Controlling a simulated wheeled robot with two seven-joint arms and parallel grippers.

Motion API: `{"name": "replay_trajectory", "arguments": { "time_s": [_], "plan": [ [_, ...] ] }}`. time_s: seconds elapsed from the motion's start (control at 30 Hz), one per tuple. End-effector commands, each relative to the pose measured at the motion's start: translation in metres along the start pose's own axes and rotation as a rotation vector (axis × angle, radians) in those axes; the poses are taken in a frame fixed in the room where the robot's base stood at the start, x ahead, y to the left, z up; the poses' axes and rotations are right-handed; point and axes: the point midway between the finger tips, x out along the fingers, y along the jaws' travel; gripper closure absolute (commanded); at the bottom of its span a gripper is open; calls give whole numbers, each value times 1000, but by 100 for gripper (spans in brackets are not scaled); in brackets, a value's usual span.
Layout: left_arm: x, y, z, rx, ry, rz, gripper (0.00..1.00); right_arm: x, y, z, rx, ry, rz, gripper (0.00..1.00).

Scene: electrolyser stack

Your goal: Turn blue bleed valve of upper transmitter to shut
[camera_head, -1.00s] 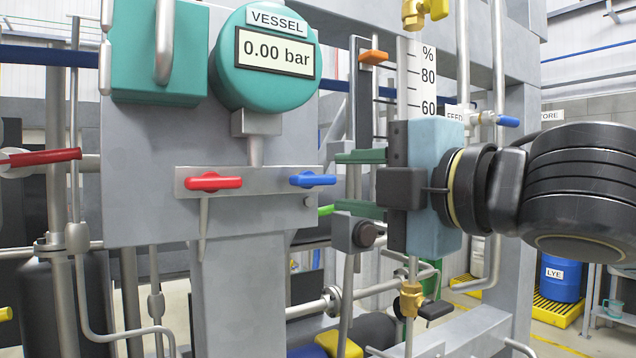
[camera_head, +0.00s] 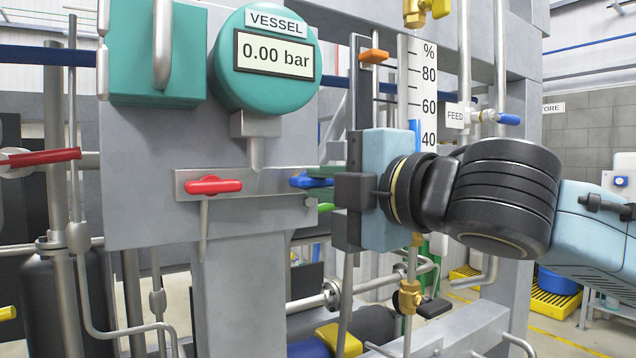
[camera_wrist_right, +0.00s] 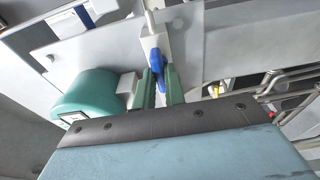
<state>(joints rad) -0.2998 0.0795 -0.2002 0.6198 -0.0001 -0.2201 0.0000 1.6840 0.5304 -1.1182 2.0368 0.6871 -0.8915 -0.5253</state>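The blue bleed valve handle (camera_head: 303,181) lies roughly level at the right end of the grey manifold bar, below the teal VESSEL transmitter (camera_head: 264,85), which reads 0.00 bar. The red valve handle (camera_head: 213,186) is at the left end of the same bar. My right gripper (camera_head: 316,182) reaches in from the right, its green fingertips at the blue handle and partly covering it. In the right wrist view the two fingers (camera_wrist_right: 161,85) stand apart, with the blue handle (camera_wrist_right: 157,62) between or just beyond their tips. I cannot tell whether they touch it. My left gripper is out of view.
A teal box with a grey handle (camera_head: 163,45) is mounted at upper left. A level scale (camera_head: 415,90) and an orange lever (camera_head: 373,56) stand behind my right gripper. Pipes and a brass valve (camera_head: 409,297) are below. A red lever (camera_head: 42,157) is at far left.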

Motion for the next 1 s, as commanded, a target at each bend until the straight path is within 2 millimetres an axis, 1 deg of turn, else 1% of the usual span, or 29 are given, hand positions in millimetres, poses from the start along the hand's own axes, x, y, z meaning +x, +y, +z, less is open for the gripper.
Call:
{"name": "replay_trajectory", "arguments": {
  "time_s": [0.07, 0.27, 0.37, 0.7, 0.83, 1.0],
  "plan": [
    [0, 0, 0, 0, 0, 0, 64, 0, 0, 0, 0, 0, 0, 100],
    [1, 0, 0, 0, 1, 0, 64, 0, -1, 0, 9, 0, 1, 100],
    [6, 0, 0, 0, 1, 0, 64, 0, -2, -1, 64, 2, 10, 100],
    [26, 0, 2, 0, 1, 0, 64, 0, -4, -1, 348, 2, 52, 100],
    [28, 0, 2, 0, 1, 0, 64, 0, -2, 0, 394, 0, 59, 100],
    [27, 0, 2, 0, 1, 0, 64, 0, -1, 0, 399, -1, 60, 100]
  ]
}}
